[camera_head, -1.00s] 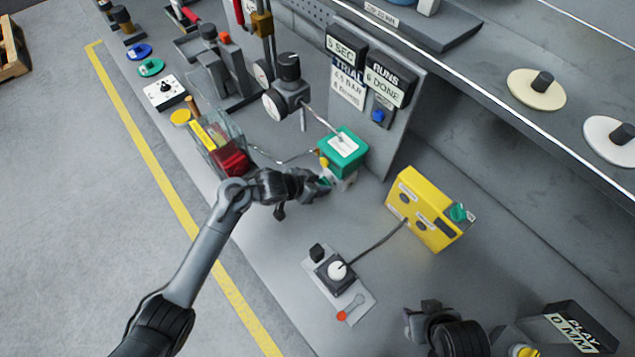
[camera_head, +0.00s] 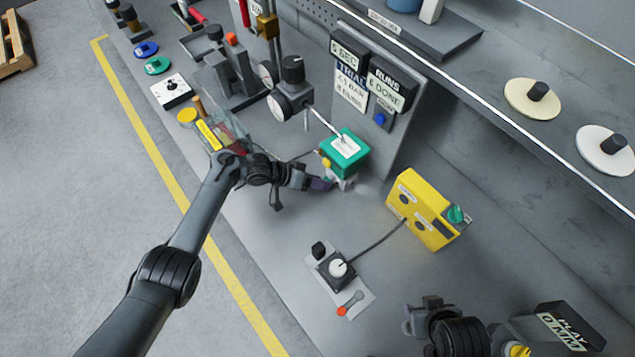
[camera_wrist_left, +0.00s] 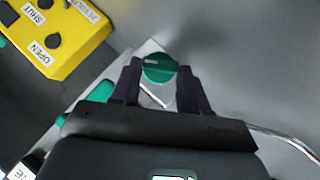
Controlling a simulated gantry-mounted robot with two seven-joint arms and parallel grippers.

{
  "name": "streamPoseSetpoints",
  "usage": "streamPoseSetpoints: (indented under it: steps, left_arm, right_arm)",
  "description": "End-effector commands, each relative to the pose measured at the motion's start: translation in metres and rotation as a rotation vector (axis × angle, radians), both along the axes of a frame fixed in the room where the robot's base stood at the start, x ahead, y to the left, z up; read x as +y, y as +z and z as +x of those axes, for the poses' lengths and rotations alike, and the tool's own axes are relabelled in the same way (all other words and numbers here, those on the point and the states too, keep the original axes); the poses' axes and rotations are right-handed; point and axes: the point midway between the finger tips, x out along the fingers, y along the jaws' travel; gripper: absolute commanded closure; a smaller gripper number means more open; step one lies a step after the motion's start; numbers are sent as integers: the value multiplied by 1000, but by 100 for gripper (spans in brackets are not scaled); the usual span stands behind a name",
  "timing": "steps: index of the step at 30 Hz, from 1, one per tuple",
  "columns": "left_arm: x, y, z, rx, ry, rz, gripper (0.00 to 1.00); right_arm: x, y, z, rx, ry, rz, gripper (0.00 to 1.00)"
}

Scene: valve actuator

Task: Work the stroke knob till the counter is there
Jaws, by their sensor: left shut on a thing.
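The green-topped actuator box (camera_head: 344,151) stands on the bench below the backboard. My left gripper (camera_head: 320,183) is at its front lower side. In the left wrist view my left gripper's fingers are shut on a round green knob (camera_wrist_left: 160,68) with a small white mark; I take it for the stroke knob. In the head view the knob is mostly hidden by the fingers. The counter (camera_head: 390,86) on the backboard reads RUNS, 6 DONE. My right gripper (camera_head: 422,308) is at the lower right, clear of the actuator; its fingers are not clear.
A yellow box (camera_head: 425,208) with OPEN and SHUT labels stands right of the actuator. A joystick plate (camera_head: 340,278) is in front, cabled to the yellow box. A gauge and valve (camera_head: 290,92) stand behind left. A PLAY display (camera_head: 572,322) reads 0 MM.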

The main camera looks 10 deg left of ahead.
Motion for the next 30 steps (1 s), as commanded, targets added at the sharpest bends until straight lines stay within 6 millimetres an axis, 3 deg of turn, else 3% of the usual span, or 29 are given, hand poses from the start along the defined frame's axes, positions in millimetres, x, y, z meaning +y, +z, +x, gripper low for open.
streamPoseSetpoints:
  steps: [14,15,20,30]
  left_arm:
    - [0,0,0,16,1,-15,86]
    - [0,0,0,16,1,-15,54]
    - [0,0,0,16,1,-14,30]
    - [2,1,0,15,1,-14,30]
  right_arm:
    - [2,-2,0,0,-6,9,57]
    - [2,-2,0,1,-6,10,57]
    - [2,-2,0,1,-6,10,57]
    - [2,-1,0,0,-4,7,57]
